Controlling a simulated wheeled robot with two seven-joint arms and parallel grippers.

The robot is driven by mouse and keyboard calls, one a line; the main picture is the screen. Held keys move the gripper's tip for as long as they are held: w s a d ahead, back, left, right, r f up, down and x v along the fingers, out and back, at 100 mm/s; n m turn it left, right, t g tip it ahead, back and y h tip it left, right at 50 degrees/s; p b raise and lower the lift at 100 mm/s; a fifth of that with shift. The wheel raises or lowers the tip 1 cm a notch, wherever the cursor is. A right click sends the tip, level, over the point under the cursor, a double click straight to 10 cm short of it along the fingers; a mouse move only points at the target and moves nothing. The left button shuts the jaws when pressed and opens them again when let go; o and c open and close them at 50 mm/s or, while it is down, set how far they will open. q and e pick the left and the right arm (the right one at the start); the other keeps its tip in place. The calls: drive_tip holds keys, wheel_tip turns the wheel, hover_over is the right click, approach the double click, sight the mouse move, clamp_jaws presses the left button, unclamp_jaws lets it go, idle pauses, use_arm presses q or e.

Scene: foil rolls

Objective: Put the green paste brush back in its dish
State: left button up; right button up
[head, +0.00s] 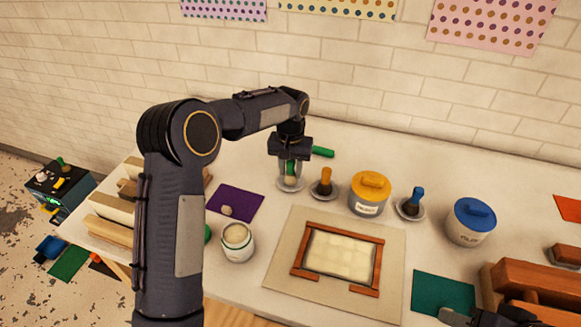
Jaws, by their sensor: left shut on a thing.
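The green paste brush (290,169) is upright between the fingers of my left gripper (290,172), which is shut on its green handle. Its pale head is low, at the small round grey dish (282,188) directly below. I cannot tell whether the head rests on the dish or is just above it. The fingers hide part of the brush. At the bottom right edge, a dark part that looks like my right gripper (490,318) is cut off by the frame; its jaw state is unclear.
An orange brush (326,176) in its dish stands close on the right. Beyond are a yellow-lidded pot (368,205), a blue brush (414,195) and a blue-lidded pot (465,234). A green object (323,151) lies behind. A wood-framed sheet (342,257) lies in front.

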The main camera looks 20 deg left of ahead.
use_arm(q)
drive_tip(key=shift+f, duration=0.35)
idle(0.3)
drive_tip(key=o, duration=1.5)
drive_tip(key=shift+o, duration=0.2)
drive_tip(key=shift+r, duration=0.1)
drive_tip(key=shift+r+p, duration=3.4)
drive_tip(key=shift+r, duration=1)
